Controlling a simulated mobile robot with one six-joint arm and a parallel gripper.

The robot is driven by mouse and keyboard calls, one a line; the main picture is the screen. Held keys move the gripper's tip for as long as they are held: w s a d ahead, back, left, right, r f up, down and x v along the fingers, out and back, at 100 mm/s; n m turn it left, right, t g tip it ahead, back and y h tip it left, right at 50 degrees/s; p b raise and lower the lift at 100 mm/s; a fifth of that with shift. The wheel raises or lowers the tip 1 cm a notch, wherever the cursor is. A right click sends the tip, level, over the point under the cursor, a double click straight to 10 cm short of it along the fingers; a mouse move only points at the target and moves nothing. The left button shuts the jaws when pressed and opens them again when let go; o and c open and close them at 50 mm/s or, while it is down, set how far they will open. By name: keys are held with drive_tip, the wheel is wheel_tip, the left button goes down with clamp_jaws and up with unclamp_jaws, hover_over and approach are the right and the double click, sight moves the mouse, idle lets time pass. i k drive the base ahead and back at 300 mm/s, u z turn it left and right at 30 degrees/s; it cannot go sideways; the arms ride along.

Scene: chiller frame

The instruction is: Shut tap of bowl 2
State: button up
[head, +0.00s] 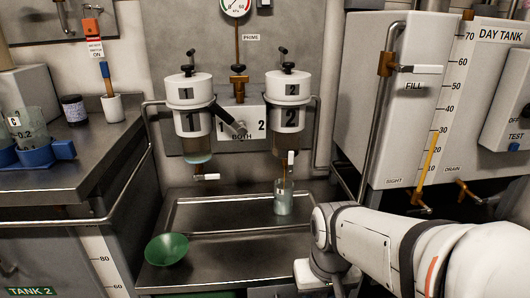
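Bowl 2 (287,119) is the right one of two filter bowls on the wall panel, with a dark lower part. Its tap (291,157) has a white handle standing upright. A thin amber stream appears to run below it into a clear jar (284,202) on the metal tray. My arm reaches in from the lower right, and its wrist is right of and below the jar, apart from the tap. My gripper's fingers cannot be made out at the bottom of the picture.
Bowl 1 (194,121) is at left, its tap handle (206,177) level. A black selector lever (235,126) sits between the bowls. A green funnel (166,249) lies on the tray (215,255). The day tank (440,100) and its pipe are at right, a bench (75,170) at left.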

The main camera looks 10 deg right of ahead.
sight(290, 155)
drive_tip(key=z, duration=1.5)
drive_tip(key=k, duration=1.5)
drive_tip(key=u, duration=0.8)
drive_tip(key=i, duration=1)
drive_tip(key=u, duration=0.1)
